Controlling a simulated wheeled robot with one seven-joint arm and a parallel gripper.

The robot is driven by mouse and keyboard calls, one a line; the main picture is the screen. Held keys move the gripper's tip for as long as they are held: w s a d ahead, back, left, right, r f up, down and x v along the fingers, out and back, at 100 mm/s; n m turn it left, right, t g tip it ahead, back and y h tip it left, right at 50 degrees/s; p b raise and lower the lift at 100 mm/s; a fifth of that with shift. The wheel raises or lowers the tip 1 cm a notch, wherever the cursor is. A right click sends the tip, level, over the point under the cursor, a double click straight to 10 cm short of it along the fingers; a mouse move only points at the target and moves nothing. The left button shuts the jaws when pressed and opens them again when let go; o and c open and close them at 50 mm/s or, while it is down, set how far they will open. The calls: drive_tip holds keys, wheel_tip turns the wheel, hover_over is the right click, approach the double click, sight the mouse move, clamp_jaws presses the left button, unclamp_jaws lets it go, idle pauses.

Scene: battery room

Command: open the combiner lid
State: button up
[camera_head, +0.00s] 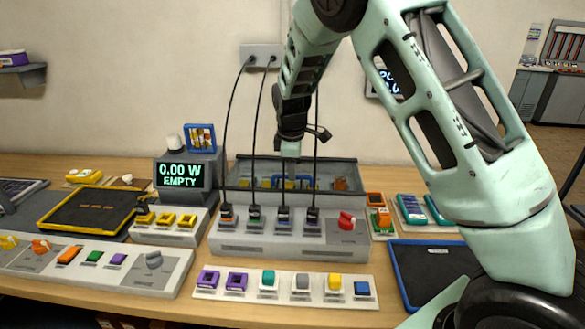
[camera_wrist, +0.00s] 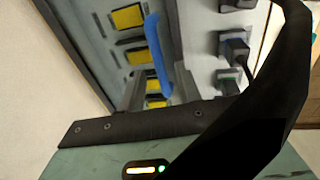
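The combiner (camera_head: 285,240) is a grey box mid-table with several black plugs on its front and a red rotary knob (camera_head: 346,220). Behind them is its grey-framed compartment (camera_head: 342,166), with yellow blocks and a blue tube visible inside. I cannot tell whether a clear lid covers it. In the wrist view the yellow blocks (camera_wrist: 130,17) and blue tube (camera_wrist: 157,55) show close up, beside the plugs (camera_wrist: 235,45).
Black cables (camera_head: 254,130) hang from a wall socket (camera_head: 262,54) to the plugs, close to my gripper. A display (camera_head: 180,175) reading "0.00 W EMPTY" stands left. A switch strip (camera_head: 285,296) lies in front. A blue-edged dark tray (camera_head: 430,270) is at right.

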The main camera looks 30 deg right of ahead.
drive_tip(key=shift+w+d+f, duration=0.1)
drive_tip(key=shift+f, duration=0.65)
clamp_jaws()
drive_tip(key=shift+r, duration=0.1)
